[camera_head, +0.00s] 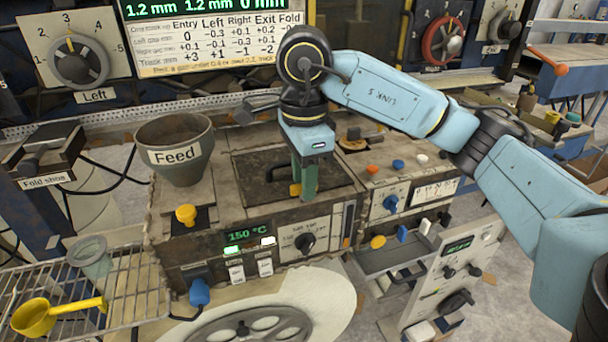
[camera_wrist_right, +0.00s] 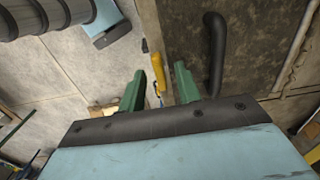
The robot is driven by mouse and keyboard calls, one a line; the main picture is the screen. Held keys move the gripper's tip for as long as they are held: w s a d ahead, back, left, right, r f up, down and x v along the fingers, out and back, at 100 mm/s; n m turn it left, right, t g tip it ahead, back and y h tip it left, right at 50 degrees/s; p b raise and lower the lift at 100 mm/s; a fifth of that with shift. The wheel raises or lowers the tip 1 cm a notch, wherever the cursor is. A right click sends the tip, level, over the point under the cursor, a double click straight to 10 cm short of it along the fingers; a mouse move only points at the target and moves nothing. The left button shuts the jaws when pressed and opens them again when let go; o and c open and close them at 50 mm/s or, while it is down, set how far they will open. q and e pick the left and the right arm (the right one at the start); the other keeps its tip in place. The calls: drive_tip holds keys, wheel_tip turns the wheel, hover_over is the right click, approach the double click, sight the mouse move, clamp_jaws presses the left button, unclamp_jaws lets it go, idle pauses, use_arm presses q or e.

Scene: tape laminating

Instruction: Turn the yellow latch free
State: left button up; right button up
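The yellow latch (camera_head: 295,189) sits at the front edge of the dark lid (camera_head: 255,168) on the machine top, partly hidden by my right gripper. My right gripper (camera_head: 304,192) points down at it from above. In the right wrist view, its two green fingers (camera_wrist_right: 159,88) stand apart, and the yellow latch (camera_wrist_right: 146,46) shows in and beyond the gap between them. A gap shows beside the latch, so the fingers do not look closed on it; whether one touches it I cannot tell. My left gripper is in neither view.
A black curved handle (camera_wrist_right: 216,50) on the lid stands close beside the right finger. The grey Feed hopper (camera_head: 177,150) and a yellow knob (camera_head: 186,214) are left of the lid. Coloured knobs (camera_head: 372,169) are on the right panel.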

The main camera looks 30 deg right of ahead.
wheel_tip(320, 180, up, 13)
drive_tip(key=p, duration=0.3)
drive_tip(key=shift+r, duration=0.15)
idle(0.3)
